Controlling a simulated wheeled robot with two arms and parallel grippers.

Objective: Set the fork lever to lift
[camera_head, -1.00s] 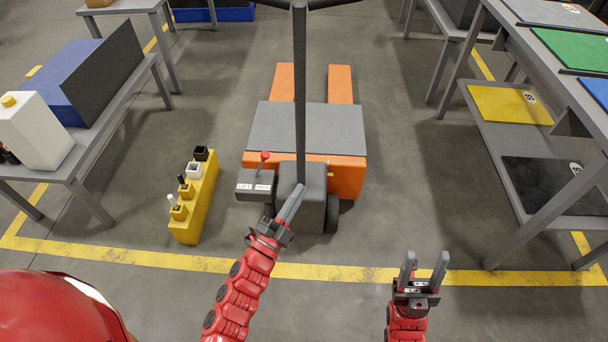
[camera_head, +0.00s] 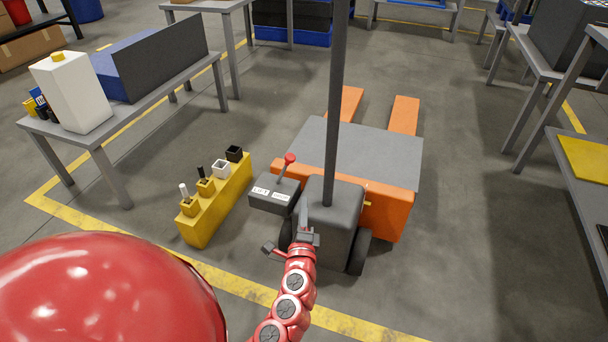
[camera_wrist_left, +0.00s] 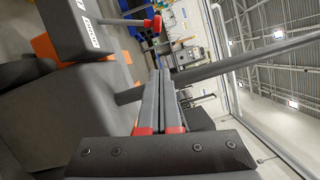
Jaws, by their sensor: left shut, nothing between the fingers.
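The fork lever has a red knob (camera_head: 290,158) on a thin stem, and rises from a dark control box (camera_head: 268,203) on the pallet truck. Two white labels sit on the box; the left one seems to read LIFT. The stem tilts a little to the right in the head view. My left gripper (camera_head: 304,212) is shut and empty, in front of the truck's dark housing, below and right of the knob. In the left wrist view its shut fingers (camera_wrist_left: 160,88) point up, with the red knob (camera_wrist_left: 153,24) beyond and apart from them. My right gripper is out of view.
The truck's upright handle bar (camera_head: 337,100) rises right of the lever. The orange truck (camera_head: 385,212) has a grey deck. A yellow block (camera_head: 215,212) with several small holders stands left. A grey table (camera_head: 150,95) is at the left. Floor is clear right of the truck.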

